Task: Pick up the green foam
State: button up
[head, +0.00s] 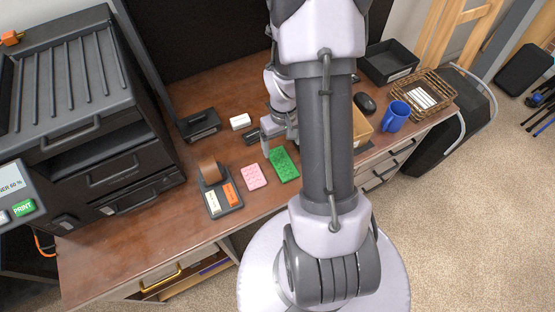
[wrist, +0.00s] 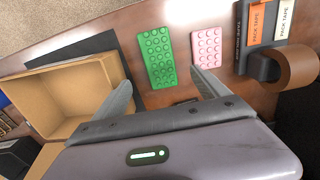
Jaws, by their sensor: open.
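The green foam (head: 284,165) is a flat, bumpy rectangle lying on the wooden desk, just right of a similar pink foam (head: 253,177). In the wrist view the green foam (wrist: 159,57) lies beyond my gripper (wrist: 160,92), in the gap between its two spread fingers. My gripper (head: 279,145) is open and empty. In the head view it is over the desk, close to the far end of the green foam. In the wrist view the pink foam (wrist: 207,47) is just right of the green one, beyond the right finger.
A tape dispenser (head: 222,199) with pack tape boxes stands left of the pink foam. An open cardboard box (wrist: 68,98) is left of the green foam in the wrist view. A blue mug (head: 395,116) and a wicker basket (head: 442,93) stand at the right.

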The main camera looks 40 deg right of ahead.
aim_at(283, 163)
notch_tip(283, 163, down, 4)
jog(key=shift+w+r+b, duration=0.1)
jog(key=shift+r+b, duration=0.05)
jog(key=shift+b, duration=0.35)
jog(key=f+b, duration=0.1)
jog(key=f, duration=0.1)
jog(key=f+b, duration=0.2)
jog(key=f, duration=0.1)
jog(key=shift+s+f, duration=0.3)
jog(key=shift+f, duration=0.05)
jog(key=shift+r, duration=0.2)
jog(key=shift+c, duration=0.3)
jog(key=c, duration=1.4)
jog(key=shift+r, duration=0.1)
